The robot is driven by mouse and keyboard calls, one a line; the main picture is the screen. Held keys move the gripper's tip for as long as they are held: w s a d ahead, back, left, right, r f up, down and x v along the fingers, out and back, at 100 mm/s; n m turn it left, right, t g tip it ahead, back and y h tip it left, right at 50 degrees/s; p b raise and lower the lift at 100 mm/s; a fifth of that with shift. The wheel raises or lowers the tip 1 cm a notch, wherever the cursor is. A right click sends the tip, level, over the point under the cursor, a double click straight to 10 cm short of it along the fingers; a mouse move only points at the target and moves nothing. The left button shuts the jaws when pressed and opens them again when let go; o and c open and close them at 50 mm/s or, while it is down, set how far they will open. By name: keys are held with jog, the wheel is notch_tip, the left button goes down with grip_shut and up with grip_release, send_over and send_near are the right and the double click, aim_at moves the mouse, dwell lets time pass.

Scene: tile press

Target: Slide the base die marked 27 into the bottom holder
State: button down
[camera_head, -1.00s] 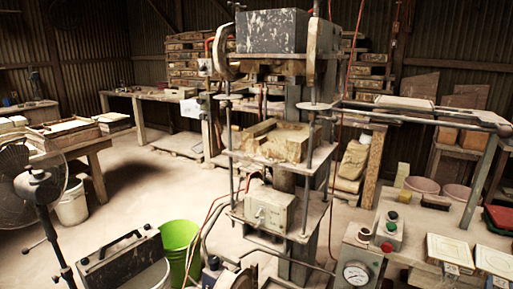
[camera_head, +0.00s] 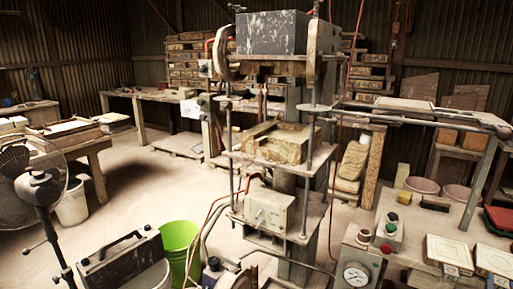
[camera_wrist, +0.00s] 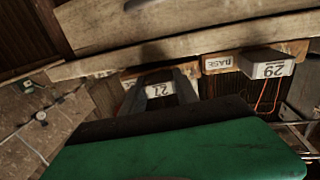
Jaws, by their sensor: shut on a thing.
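In the wrist view the die marked 27 (camera_wrist: 160,90) shows only its pale label face, with the number upside down. My gripper (camera_wrist: 160,86) has a finger on each side of that labelled end and is shut on it. The rest of the die is hidden or cannot be told apart from the boards around it. In the head view a press stands in the middle, and a tan, stepped block (camera_head: 278,147) rests on its middle plate. I cannot tell for certain which part is the bottom holder. My gripper is not in the head view.
To the right of the 27, a block marked 29 (camera_wrist: 268,68) sits beside a label reading BASE (camera_wrist: 227,62). In the head view a fan (camera_head: 35,185), a green bucket (camera_head: 178,250) and a pressure gauge (camera_head: 356,276) stand around the press.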

jog(key=shift+r+p, duration=1)
jog(key=shift+r, duration=1.25)
jog(key=shift+f, duration=0.1)
